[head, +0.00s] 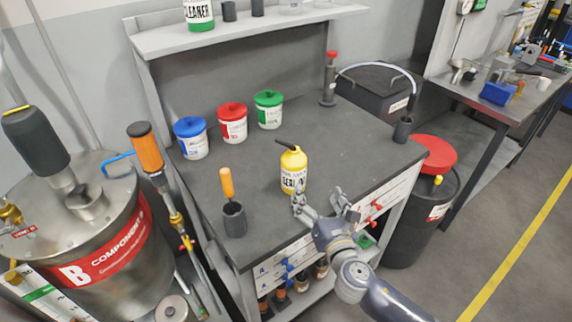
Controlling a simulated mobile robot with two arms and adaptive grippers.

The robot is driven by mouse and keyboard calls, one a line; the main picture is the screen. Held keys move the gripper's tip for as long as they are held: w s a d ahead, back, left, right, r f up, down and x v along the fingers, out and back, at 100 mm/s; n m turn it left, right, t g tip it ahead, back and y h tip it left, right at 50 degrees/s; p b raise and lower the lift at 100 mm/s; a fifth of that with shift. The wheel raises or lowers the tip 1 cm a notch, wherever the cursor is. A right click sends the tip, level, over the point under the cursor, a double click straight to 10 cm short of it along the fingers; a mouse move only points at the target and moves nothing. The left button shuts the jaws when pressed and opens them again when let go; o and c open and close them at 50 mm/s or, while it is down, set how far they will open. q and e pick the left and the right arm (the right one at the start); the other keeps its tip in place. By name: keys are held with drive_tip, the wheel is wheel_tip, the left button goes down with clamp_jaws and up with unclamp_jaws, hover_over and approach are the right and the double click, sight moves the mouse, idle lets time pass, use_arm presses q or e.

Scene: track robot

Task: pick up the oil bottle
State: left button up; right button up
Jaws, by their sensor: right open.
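The oil bottle (293,168) is yellow with a black spout and a white label with dark letters. It stands upright on the dark grey top of the workbench (330,135), near its front edge. My right gripper (322,203) is open at the bench's front edge, just in front of the bottle and to its lower right. Its left finger overlaps the bottle's lower part in the picture; I cannot tell whether they touch. The jaws look empty. My left gripper is not in view.
Tubs with blue (190,138), red (232,122) and green (268,109) lids stand behind the bottle. A dark cup with an orange-handled tool (234,218) stands to its left. A red-lidded drum (425,190) is right of the bench. The bench right of the bottle is clear.

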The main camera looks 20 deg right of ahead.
sight(298, 173)
drive_tip(key=n, duration=0.1)
drive_tip(key=a+n+y, duration=0.1)
drive_tip(key=w+n+y, duration=0.1)
drive_tip(key=n, duration=0.1)
drive_tip(key=shift+a+r+t, duration=0.2)
drive_tip(key=shift+r+t, duration=0.1)
drive_tip(key=shift+n, duration=0.4)
drive_tip(key=w, duration=0.5)
drive_tip(key=shift+w+a+p, duration=0.25)
drive_tip(key=shift+p, duration=0.05)
drive_tip(key=w, duration=0.3)
drive_tip(key=w+p, duration=0.1)
drive_tip(key=shift+w+a+r, duration=0.25)
drive_tip(key=shift+w+a, duration=0.05)
drive_tip(key=shift+a, duration=0.1)
drive_tip(key=shift+w, duration=0.4)
drive_tip(key=c, duration=1.5)
